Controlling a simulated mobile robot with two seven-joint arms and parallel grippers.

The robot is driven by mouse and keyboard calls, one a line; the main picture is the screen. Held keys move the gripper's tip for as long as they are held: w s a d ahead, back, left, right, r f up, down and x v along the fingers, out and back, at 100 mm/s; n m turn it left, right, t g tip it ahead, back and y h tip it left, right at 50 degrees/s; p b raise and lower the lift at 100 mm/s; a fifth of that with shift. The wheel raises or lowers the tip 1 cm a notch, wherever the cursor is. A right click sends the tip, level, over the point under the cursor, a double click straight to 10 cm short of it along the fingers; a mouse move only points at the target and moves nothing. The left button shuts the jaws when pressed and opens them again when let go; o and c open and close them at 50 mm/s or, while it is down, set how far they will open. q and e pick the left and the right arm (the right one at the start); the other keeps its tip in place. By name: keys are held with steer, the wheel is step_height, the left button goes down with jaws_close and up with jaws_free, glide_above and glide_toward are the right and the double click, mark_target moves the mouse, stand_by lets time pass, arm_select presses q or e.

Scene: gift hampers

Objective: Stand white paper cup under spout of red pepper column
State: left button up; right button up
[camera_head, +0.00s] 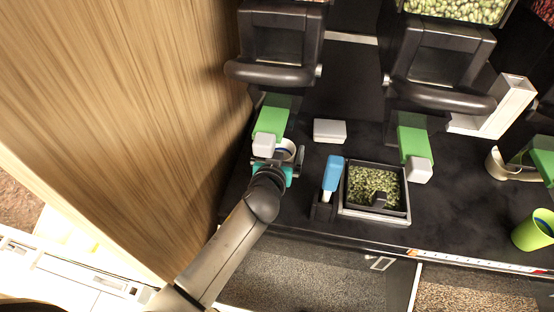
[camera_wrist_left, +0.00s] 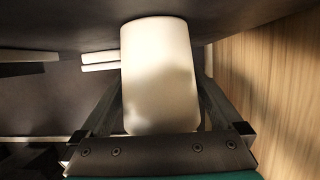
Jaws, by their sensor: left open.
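The white paper cup (camera_head: 287,147) stands on the dark counter beside and partly behind the pale tip of the left column's green spout (camera_head: 270,119). Only part of its rim and inside shows in the head view. In the left wrist view the cup (camera_wrist_left: 160,72) fills the middle, between the two fingers. My left gripper (camera_head: 277,160) is open around the cup. Whether the fingers touch it cannot be told. The left column (camera_head: 280,48) is mostly cut off; a sliver of reddish contents shows at its top edge. My right gripper is not in view.
A wood panel (camera_head: 120,100) rises close on the left.

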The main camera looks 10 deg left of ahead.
arm_select(q)
steer(key=p+v, duration=0.1)
steer(key=v, duration=1.1)
steer(key=shift+p, duration=0.4)
